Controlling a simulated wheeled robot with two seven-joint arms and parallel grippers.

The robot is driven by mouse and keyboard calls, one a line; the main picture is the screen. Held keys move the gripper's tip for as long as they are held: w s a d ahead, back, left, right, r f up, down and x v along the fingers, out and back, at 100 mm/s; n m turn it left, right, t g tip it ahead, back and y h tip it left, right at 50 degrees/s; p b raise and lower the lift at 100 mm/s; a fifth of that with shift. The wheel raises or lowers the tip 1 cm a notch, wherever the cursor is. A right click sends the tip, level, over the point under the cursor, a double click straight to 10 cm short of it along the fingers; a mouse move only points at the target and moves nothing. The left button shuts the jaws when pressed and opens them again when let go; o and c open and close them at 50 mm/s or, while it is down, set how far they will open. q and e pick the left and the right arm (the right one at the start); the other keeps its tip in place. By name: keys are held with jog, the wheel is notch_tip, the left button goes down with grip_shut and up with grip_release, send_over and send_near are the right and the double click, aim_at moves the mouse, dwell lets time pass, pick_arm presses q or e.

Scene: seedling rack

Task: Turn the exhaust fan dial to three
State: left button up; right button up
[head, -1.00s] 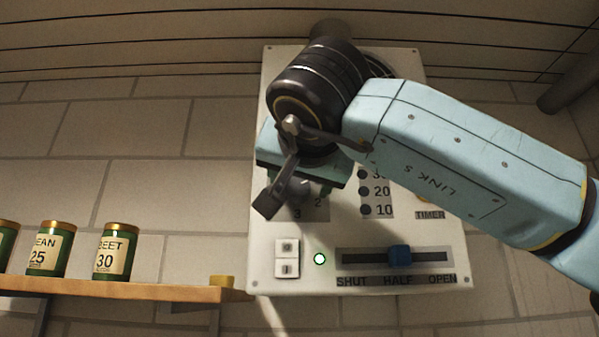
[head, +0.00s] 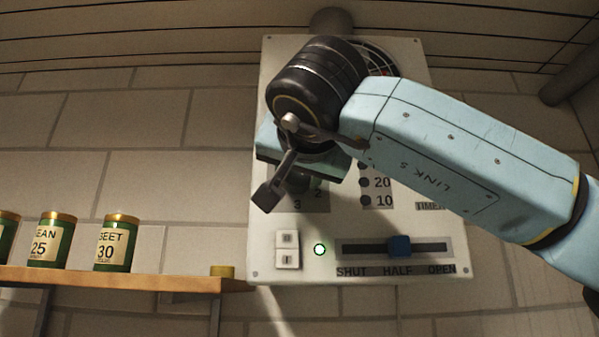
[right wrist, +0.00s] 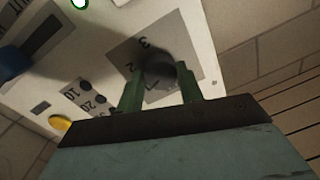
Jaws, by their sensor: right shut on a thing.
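The exhaust fan dial (right wrist: 158,72) is a dark round knob on a grey plate marked with numbers, of which 2 and 3 read clearly. My right gripper (right wrist: 159,88) has its two green fingers shut on the dial, one on each side. The dial's pointer is not clear, so I cannot tell which number it is at. In the head view my right gripper (head: 298,183) covers most of the dial and the upper part of its plate. My left gripper is not in view.
A wooden shelf (head: 150,281) with several green tins stands at the left.

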jog(key=m+b, duration=0.2)
jog(key=m, duration=0.3)
jog(key=shift+f+m, duration=0.1)
jog(key=shift+m, duration=0.2)
jog(key=m+b, duration=0.1)
jog(key=m, duration=0.2)
jog(key=m+b, duration=0.1)
jog(key=m, duration=0.2)
jog(key=shift+m+t+h, duration=0.3)
jog(key=shift+m+t, duration=0.1)
jog(key=m+b, duration=0.2)
jog(key=m, duration=0.4)
jog(key=shift+a+m+h, duration=0.1)
jog(key=shift+m+h, duration=0.2)
jog(key=shift+m, duration=0.1)
jog(key=m+b, duration=0.1)
jog(key=m, duration=0.4)
jog(key=shift+m+h, duration=0.3)
jog(key=shift+m, duration=0.1)
jog(key=shift+a, duration=0.1)
jog(key=o, duration=1)
